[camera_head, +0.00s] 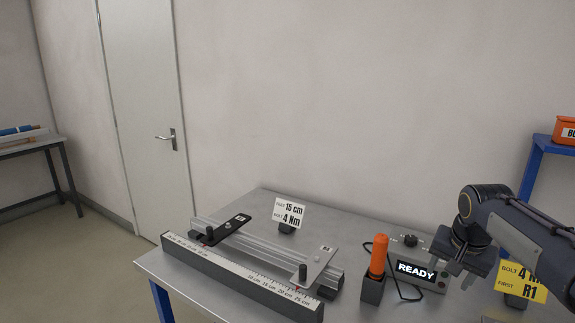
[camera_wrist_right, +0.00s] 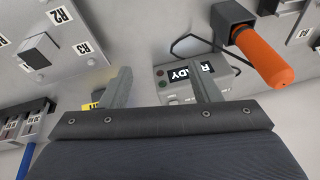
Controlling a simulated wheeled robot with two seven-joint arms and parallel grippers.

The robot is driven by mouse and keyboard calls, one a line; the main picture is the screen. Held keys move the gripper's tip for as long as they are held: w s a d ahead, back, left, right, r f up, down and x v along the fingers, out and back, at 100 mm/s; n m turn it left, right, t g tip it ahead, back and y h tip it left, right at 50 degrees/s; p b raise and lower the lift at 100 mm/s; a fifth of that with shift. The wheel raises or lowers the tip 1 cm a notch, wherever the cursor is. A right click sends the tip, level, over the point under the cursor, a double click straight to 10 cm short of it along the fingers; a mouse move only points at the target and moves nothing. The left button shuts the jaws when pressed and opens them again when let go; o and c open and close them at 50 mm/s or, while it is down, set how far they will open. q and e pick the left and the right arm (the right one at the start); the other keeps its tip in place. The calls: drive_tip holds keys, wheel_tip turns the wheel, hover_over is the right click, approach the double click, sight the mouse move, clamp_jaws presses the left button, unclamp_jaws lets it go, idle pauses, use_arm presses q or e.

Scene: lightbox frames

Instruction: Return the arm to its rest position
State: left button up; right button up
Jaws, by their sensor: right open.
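My right arm (camera_head: 520,232) comes in from the right in the head view. My right gripper (camera_head: 462,262) hangs over the right part of the grey table (camera_head: 345,230), close to the grey box with the READY display (camera_head: 416,270). In the right wrist view my right gripper (camera_wrist_right: 158,88) is open, with nothing between its two fingers. The READY box (camera_wrist_right: 190,78) shows beyond and partly behind the fingers. The orange-handled tool (camera_head: 378,256) stands upright in a dark holder (camera_head: 372,289) left of the box; it also shows in the wrist view (camera_wrist_right: 265,58). My left gripper is not in view.
A metal rail fixture with a ruler scale (camera_head: 240,277) and a sign (camera_head: 289,213) reading 15 cm and 4 Nm stand on the table. A yellow R1 sign (camera_head: 520,281) is near the arm. A blue stand (camera_head: 535,165) with an orange bin (camera_head: 565,130) is at the right.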

drive_tip(key=s+a+f+n+y, duration=0.1)
drive_tip(key=s+a, duration=0.3)
drive_tip(key=s, duration=0.5)
drive_tip(key=s+a+f+n+t+y, duration=0.1)
drive_tip(key=s+a+f+n+y, duration=0.1)
drive_tip(key=s, duration=0.7)
drive_tip(key=s+a+f+n+t+y, duration=0.1)
drive_tip(key=s+a+f+n, duration=0.2)
drive_tip(key=s+a, duration=0.4)
drive_tip(key=s+f, duration=0.1)
drive_tip(key=s, duration=0.1)
drive_tip(key=shift+s+a+f+y+p, duration=0.2)
drive_tip(key=shift+s+a+y+p, duration=0.1)
drive_tip(key=shift+s+a+p, duration=0.1)
